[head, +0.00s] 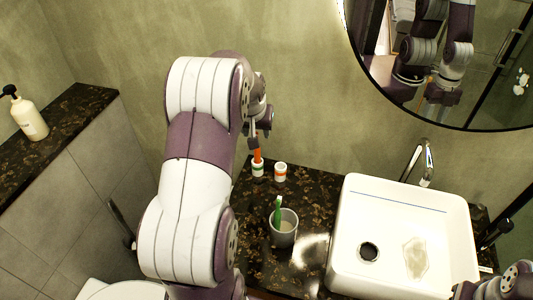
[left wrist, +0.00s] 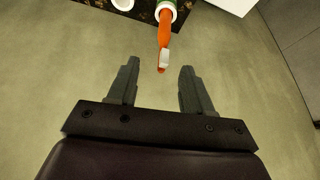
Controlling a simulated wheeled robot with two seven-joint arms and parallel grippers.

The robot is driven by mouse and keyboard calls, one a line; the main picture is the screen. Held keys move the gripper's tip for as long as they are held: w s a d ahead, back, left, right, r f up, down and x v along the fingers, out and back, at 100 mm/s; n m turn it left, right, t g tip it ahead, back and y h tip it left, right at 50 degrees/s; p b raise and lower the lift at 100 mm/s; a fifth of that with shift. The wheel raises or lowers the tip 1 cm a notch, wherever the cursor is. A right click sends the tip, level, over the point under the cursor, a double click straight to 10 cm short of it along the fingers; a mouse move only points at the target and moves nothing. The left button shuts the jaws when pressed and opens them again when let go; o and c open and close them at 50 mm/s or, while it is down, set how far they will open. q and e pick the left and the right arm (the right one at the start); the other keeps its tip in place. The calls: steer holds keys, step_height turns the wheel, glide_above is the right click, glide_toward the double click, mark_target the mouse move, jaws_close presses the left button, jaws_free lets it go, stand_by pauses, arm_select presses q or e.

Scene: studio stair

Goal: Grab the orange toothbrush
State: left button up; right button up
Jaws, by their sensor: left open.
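The orange toothbrush (head: 257,155) stands upright in a small white holder with a coloured band (head: 258,169) on the dark counter. In the left wrist view the toothbrush (left wrist: 165,38) sticks out of its holder (left wrist: 167,8), with its white bristles near the space just beyond my fingertips. My left gripper (left wrist: 158,72) is open and empty, its two fingers apart on either side of the line of the brush head. In the head view my left gripper (head: 254,134) is just above the toothbrush, partly hidden by my arm. Part of my right arm shows at the lower right; its fingertips are not clear.
A grey cup (head: 284,232) with a green toothbrush (head: 278,208) is nearer on the counter (head: 310,200). A white sink (head: 400,205) with a tap (head: 427,165) is at right, below a round mirror (head: 440,60).

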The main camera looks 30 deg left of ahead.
mark_target(257, 153)
arm_select(q)
steer(key=x, duration=0.8)
steer(key=shift+s+a, duration=0.1)
steer(key=shift+s, duration=0.1)
jaws_close()
